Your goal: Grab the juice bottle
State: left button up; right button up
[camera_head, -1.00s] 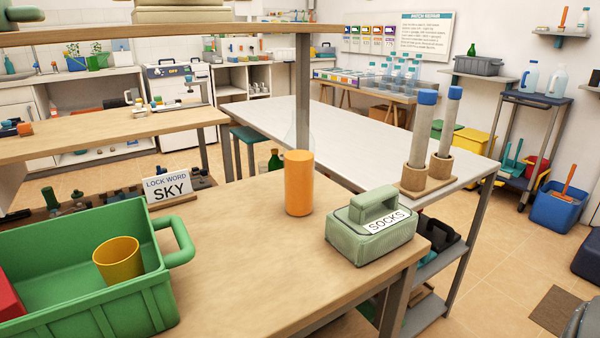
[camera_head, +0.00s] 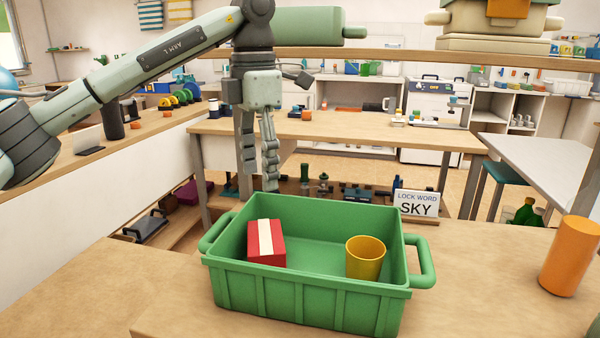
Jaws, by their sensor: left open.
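An orange cylinder (camera_head: 570,257), which looks like the juice bottle, stands upright on the wooden table at the far right. I cannot make out a cap or neck on it now. My left gripper (camera_head: 259,180) hangs fingers down, open and empty, above the back edge of the green crate (camera_head: 305,302). It is well to the left of the orange cylinder. My right gripper is not in view.
The crate holds a red box with a white stripe (camera_head: 266,243) and a yellow cup (camera_head: 365,258). A "LOCK WORD SKY" sign (camera_head: 416,204) stands behind its right side. An overhead shelf (camera_head: 400,56) crosses the back. Tabletop between crate and cylinder is clear.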

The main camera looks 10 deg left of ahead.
aim_at(575, 244)
jog(key=k+l, duration=0.1)
jog(key=l, duration=1.1)
jog(key=k+l, duration=0.15)
jog(key=l, duration=0.45)
jog(key=i+l, duration=0.15)
jog(key=l, duration=0.15)
jog(key=i+l, duration=0.1)
jog(key=l, duration=0.25)
jog(key=i+l, duration=0.15)
jog(key=l, duration=0.15)
